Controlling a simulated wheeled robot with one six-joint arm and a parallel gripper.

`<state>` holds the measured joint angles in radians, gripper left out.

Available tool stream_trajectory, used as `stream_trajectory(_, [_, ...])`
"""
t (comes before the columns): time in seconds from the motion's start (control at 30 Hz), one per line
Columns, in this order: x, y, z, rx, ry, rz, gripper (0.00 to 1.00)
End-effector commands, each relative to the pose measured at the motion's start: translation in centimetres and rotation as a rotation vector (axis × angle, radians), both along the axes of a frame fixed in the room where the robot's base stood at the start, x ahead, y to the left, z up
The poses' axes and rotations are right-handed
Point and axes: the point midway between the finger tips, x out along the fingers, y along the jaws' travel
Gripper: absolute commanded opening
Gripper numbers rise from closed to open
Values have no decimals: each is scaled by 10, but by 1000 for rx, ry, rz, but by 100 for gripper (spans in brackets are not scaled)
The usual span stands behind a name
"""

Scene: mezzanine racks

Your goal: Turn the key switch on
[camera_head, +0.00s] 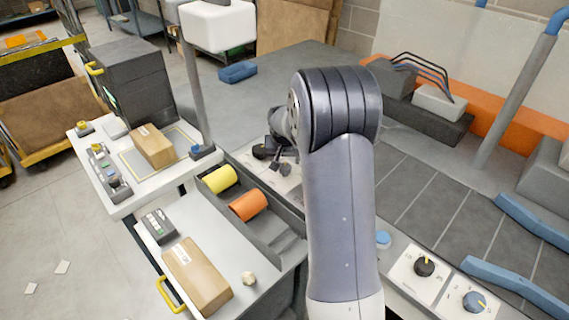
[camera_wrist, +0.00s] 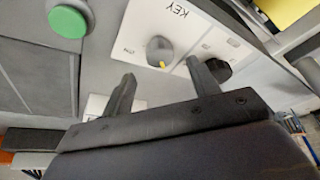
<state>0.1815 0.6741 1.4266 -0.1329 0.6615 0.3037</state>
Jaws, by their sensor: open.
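The key switch (camera_wrist: 160,50) shows in the wrist view as a round grey knob with a yellow mark, on a white plate (camera_wrist: 188,22) lettered KEY, which reads upside down. My gripper (camera_wrist: 161,69) is open, its two dark fingers apart, with the knob just beyond and between the fingertips. I cannot tell whether either finger touches it. In the head view my gripper (camera_head: 281,152) is over the panel behind my arm, and the key switch cannot be made out clearly there.
A dark knob (camera_wrist: 217,70) sits close by the right finger. A green button (camera_wrist: 67,21) is at upper left. Yellow (camera_head: 220,179) and orange (camera_head: 248,205) rolls lie in a tray.

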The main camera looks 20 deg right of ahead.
Motion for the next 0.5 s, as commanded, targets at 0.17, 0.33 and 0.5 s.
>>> stream_trajectory(0.17, [10, -5, -27, 1, 3, -1, 57])
stream_trajectory(0.33, [16, -7, -42, 0, 1, -1, 57])
stream_trajectory(0.5, [19, -8, -49, 0, -1, -1, 57])
